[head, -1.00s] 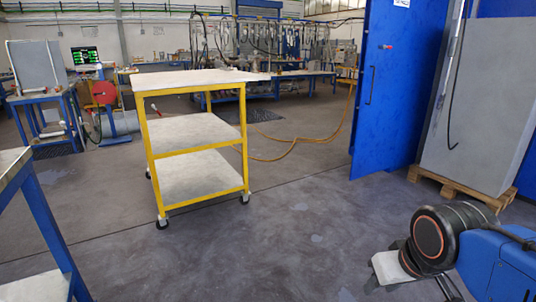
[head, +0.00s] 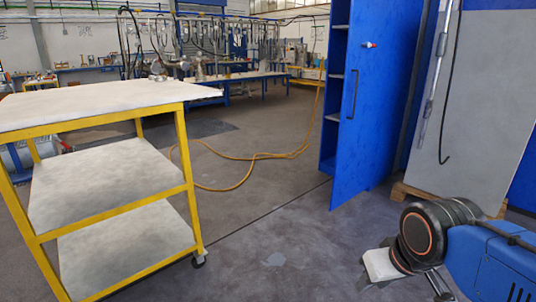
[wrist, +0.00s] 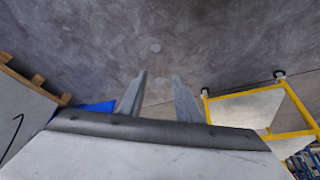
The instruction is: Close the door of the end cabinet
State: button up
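The blue end cabinet (head: 336,75) stands right of centre in the head view, with several shelves showing inside. Its blue door (head: 382,100) stands open, swung out towards me. A dark upright handle (head: 351,93) and a small red and white fitting (head: 369,44) are on the door face. In the wrist view my gripper (wrist: 159,75) has its two fingers apart with only floor between them. It is empty and low at the lower right of the head view, nearer me than the door and not touching it. The cabinet is not clearly seen in the wrist view.
A yellow-framed cart (head: 110,96) with white shelves stands close at the left. A grey panel (head: 485,95) on a wooden pallet (head: 403,193) is right of the door. An orange hose (head: 240,158) lies on the floor.

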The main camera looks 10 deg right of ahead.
aim_at(367, 71)
jog(key=i+l+z, duration=0.1)
jog(key=i+z, duration=0.2)
jog(key=i, duration=0.35)
jog(key=i+z, duration=0.25)
jog(key=i, duration=0.35)
jog(key=i+j+z, duration=0.3)
jog(key=i, duration=0.35)
